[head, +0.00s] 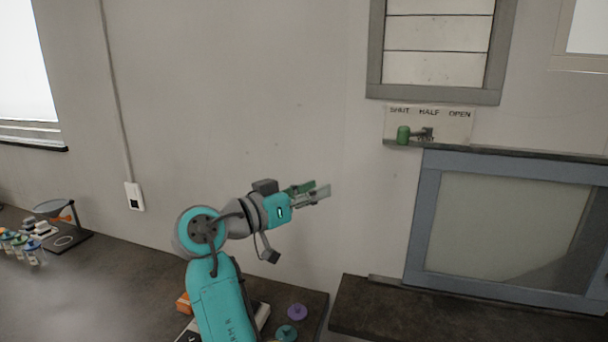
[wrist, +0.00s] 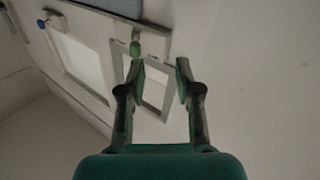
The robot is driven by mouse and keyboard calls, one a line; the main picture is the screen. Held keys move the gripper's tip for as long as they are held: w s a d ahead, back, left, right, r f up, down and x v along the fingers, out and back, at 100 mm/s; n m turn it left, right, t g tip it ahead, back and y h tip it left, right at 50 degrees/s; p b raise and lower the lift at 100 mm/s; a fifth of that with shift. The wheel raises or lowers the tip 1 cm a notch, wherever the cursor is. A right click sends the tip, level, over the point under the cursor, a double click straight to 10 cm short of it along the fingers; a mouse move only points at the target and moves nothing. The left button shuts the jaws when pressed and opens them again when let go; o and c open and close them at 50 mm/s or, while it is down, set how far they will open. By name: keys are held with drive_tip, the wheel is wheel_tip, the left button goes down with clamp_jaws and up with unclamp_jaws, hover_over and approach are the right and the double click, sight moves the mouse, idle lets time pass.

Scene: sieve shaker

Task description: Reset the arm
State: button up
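My gripper (head: 318,191) is raised in the air in front of the bare wall in the head view, pointing to the right. In the wrist view my gripper (wrist: 159,75) has its two fingers spread apart, with nothing between them. Through the gap I see wall and part of a pale framed panel (wrist: 155,90) in the background. The gripper looks clear of everything around it.
A lever with a green knob (head: 403,134) sits on a plate marked SHUT, HALF, OPEN. Below it is a blue-framed glass sash (head: 425,220). The dark bench (head: 120,290) holds a purple disc (head: 297,311), a teal disc (head: 286,333) and several small bottles (head: 25,247).

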drive_tip(key=s+d+f+n+t+y, duration=0.1)
drive_tip(key=s+d+f+n+y, duration=0.15)
drive_tip(key=f, duration=0.95)
drive_tip(key=s+d+f+n+t+y, duration=0.1)
drive_tip(key=d+f+n+t+y, duration=0.2)
drive_tip(key=f, duration=0.8)
drive_tip(key=s+d+f+n+y, duration=0.1)
drive_tip(key=d+f+n+y, duration=0.3)
drive_tip(key=f, duration=0.8)
drive_tip(key=s+d+f+n+y, duration=0.2)
drive_tip(key=s+f+n, duration=0.1)
drive_tip(key=s+f, duration=0.6)
drive_tip(key=s+d+f+g+y, duration=0.1)
drive_tip(key=s+d+f, duration=0.15)
drive_tip(key=s, duration=0.75)
drive_tip(key=s+d+f+y, duration=0.15)
drive_tip(key=s+f, duration=0.25)
drive_tip(key=s, duration=0.6)
drive_tip(key=s+r+m, duration=0.1)
drive_tip(key=s+r, duration=0.2)
drive_tip(key=s, duration=0.4)
drive_tip(key=s+d+r+m, duration=0.1)
drive_tip(key=s+r, duration=0.3)
drive_tip(key=s, duration=0.3)
drive_tip(key=s+r+m, duration=0.2)
drive_tip(key=s+r, duration=0.1)
drive_tip(key=s, duration=0.4)
drive_tip(key=shift+d+r, duration=0.25)
drive_tip(key=shift+r, duration=0.15)
drive_tip(key=shift+s, duration=0.1)
